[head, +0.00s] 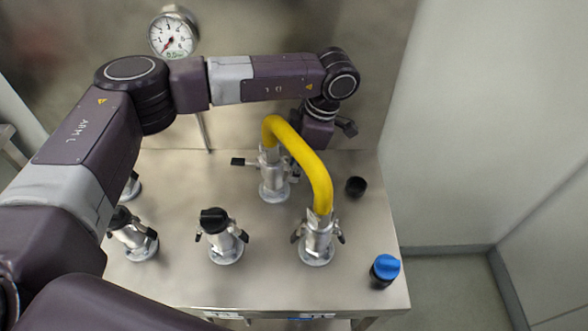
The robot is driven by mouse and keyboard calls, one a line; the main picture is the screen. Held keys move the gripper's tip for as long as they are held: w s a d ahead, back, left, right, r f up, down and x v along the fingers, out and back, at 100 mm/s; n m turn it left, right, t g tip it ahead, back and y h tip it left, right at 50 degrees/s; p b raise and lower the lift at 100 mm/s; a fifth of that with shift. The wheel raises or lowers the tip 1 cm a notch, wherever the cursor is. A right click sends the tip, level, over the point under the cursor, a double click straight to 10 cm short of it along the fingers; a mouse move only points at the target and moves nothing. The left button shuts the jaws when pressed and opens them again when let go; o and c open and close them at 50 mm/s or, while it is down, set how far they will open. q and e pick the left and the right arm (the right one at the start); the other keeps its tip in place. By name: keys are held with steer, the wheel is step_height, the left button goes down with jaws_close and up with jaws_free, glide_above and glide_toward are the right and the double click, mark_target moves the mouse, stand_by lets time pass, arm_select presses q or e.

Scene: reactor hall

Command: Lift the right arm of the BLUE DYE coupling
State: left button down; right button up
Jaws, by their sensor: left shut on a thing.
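A steel coupling (273,178) stands upright at the back of the steel bench, with one end of a thick yellow hose (302,155) on it. Its left arm (240,161) sticks out level to the left. My left gripper (317,132) reaches down just right of this coupling, partly behind the hose. It is shut at the coupling's right arm; the fingertips and the grip itself are mostly hidden. The hose's other end sits on a front coupling (318,240), whose two arms hang down. No BLUE DYE lettering is readable. My right gripper is not in view.
A black-capped coupling (220,238) stands front centre, and others stand left, partly behind my arm. A blue-topped cap (385,268) and a black cap (356,186) lie on the right. A gauge (173,35) is behind. The bench (180,275) is clear at front left.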

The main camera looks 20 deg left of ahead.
arm_select(q)
steer(key=c, duration=1.9)
jaws_free()
steer(key=v, duration=1.2)
steer(key=shift+w, duration=0.1)
steer(key=shift+d, duration=0.15)
